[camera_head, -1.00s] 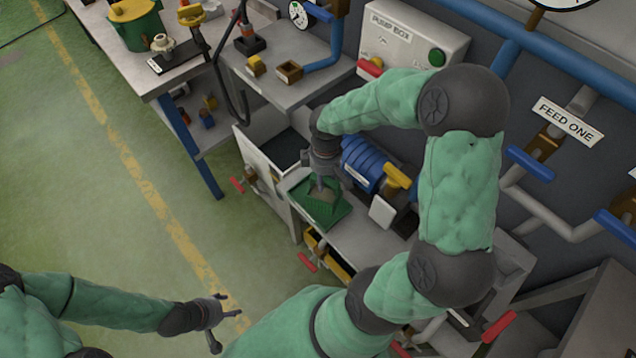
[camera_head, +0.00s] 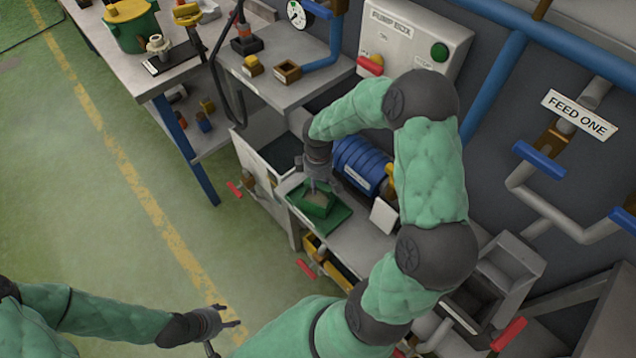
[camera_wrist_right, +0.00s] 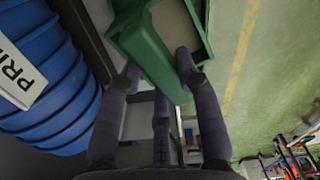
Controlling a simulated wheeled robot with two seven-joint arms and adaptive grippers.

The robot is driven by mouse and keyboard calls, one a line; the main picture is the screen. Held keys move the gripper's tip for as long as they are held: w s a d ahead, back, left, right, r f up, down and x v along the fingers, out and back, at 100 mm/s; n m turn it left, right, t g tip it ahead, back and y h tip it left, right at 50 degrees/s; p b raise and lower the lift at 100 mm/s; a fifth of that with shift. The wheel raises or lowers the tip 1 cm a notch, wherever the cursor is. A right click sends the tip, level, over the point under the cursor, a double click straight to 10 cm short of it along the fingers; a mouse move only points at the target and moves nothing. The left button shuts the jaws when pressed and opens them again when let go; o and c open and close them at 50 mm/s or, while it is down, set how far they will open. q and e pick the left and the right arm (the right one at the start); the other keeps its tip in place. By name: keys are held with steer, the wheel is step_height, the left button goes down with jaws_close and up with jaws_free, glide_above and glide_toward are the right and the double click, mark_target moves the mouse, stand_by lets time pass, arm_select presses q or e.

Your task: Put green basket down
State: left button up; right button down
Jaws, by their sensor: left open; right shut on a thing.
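My right gripper (camera_head: 318,187) is shut on the basket from above. In the right wrist view the basket (camera_wrist_right: 150,52) sits between the fingers, two of them against its green wall. I cannot tell whether the basket's bottom touches the mat. My left gripper (camera_head: 226,325) is open and empty, low over the floor, far from the basket.
The blue ribbed drum (camera_head: 358,163) stands close behind the basket, a white plate (camera_head: 384,215) to its right. An open grey bin (camera_head: 282,152) lies to the left. Red handles (camera_head: 306,268) stick out at the bench front. The green floor at left is clear.

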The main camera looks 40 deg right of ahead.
steer(key=shift+f, duration=0.1)
steer(key=c, duration=0.9)
jaws_free()
steer(key=shift+o, duration=0.2)
step_height(320, 180, up, 12)
steer(key=p, duration=0.4)
steer(key=s+a+f+m+y, duration=0.2)
steer(key=a+f+y, duration=0.1)
steer(key=a+f, duration=1.05)
steer(key=s+a+f+m+y, duration=0.1)
steer(key=s+a+f+m, duration=0.4)
steer(key=s+a+f, duration=0.4)
steer(key=shift+s+a+f+m, duration=0.4)
steer(key=shift+s+a, duration=0.4)
steer(key=shift+a, duration=0.3)
